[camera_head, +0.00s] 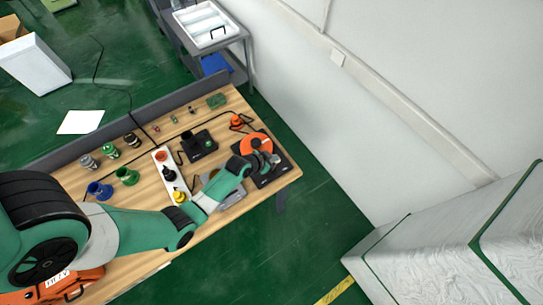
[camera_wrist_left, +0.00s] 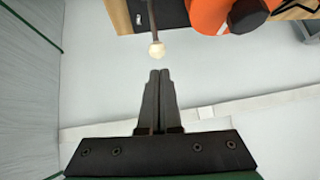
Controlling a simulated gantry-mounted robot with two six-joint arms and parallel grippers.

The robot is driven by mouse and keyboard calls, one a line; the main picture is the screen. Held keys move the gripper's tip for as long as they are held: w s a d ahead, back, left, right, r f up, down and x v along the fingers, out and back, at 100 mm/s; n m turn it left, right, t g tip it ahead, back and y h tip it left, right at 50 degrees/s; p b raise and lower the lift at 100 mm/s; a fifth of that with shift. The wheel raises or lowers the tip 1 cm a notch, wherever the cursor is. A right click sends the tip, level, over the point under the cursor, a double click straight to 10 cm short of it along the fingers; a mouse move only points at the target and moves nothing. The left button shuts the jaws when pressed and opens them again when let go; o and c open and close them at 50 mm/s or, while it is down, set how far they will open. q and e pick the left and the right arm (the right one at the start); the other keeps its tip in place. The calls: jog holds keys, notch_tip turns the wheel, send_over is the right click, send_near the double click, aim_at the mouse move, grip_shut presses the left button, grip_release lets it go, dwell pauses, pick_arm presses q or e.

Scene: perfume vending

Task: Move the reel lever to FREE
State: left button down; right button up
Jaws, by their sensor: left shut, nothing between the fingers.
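The orange reel (camera_head: 256,141) sits on a black base (camera_head: 284,169) at the right end of the wooden table. In the left wrist view, part of the orange reel (camera_wrist_left: 207,14) shows at the top edge, beside a dark round part. A lever with a pale round knob (camera_wrist_left: 156,50) hangs down from the top there. My left gripper (camera_wrist_left: 160,72) is shut and empty, its tips just below the knob with a small gap in the picture. In the head view my left gripper (camera_head: 273,160) is over the reel's base and hides part of it. Lever markings cannot be read.
The wooden table (camera_head: 223,118) holds a white strip with coloured buttons (camera_head: 161,156), a black device (camera_head: 198,146), blue and green cups (camera_head: 127,176), small bottles (camera_head: 109,151) and an orange item (camera_head: 236,122). A white wall stands beyond the table's right end.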

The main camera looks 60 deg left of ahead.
pick_arm(q)
jog(key=s+d+r+p, duration=0.1)
jog(key=s+r+p, duration=0.1)
jog(key=r, duration=0.4)
jog(key=s+d+r+p, duration=0.1)
jog(key=s+r+p, duration=0.2)
jog(key=r, duration=0.3)
jog(key=shift+d+r+p, duration=0.3)
jog(key=shift+d+p, duration=0.05)
jog(key=shift+p, duration=0.2)
